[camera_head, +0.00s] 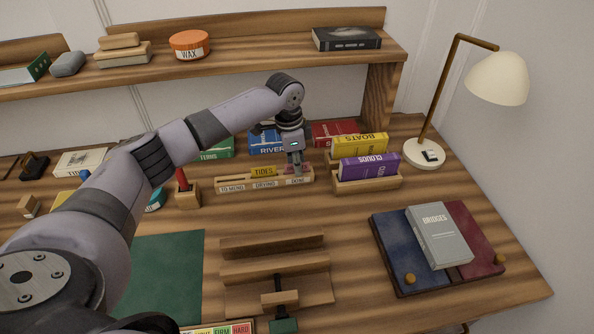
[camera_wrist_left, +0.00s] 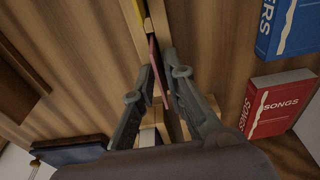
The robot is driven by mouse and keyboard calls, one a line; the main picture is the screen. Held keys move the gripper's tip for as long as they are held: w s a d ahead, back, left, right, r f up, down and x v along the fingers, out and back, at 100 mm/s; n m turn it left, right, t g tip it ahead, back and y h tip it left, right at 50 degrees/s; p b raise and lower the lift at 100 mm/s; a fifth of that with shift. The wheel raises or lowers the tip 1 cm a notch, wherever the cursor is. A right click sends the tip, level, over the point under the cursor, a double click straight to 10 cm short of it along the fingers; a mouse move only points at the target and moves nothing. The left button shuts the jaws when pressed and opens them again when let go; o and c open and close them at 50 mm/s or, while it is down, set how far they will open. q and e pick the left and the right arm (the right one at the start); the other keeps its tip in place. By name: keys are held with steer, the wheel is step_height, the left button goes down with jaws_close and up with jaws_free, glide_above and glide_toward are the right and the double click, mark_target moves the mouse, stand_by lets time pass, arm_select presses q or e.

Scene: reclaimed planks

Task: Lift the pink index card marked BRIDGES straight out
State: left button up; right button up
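The pink card (camera_wrist_left: 157,68) stands on edge in the slotted wooden card tray (camera_head: 222,184); in the wrist view I see only its thin edge, and its BRIDGES lettering does not show. In the head view a little pink (camera_head: 287,169) shows around my fingers at the tray's DONE end. My left gripper (camera_head: 297,168) points down there. In the left wrist view my left gripper (camera_wrist_left: 160,65) has its two fingers apart, one on each side of the card, with a visible gap to the right finger. My right gripper is not in view.
A yellow TIDES card (camera_head: 263,171) stands in the tray's middle. Close right is a wooden holder (camera_head: 386,182) with yellow BOATS (camera_head: 360,144) and purple CLOUDS (camera_head: 370,166) books. A grey BRIDGES book (camera_head: 440,238) lies front right. A shelf (camera_head: 250,58) runs overhead behind.

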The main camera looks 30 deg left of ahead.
arm_select(q)
jaws_close()
steer(key=shift+r, duration=0.1)
steer(key=shift+r, duration=0.15)
step_height(320, 180, up, 20)
stand_by(0.7)
step_height(320, 180, up, 7)
steer(key=p, duration=1)
stand_by(1.1)
steer(key=shift+f, duration=0.2)
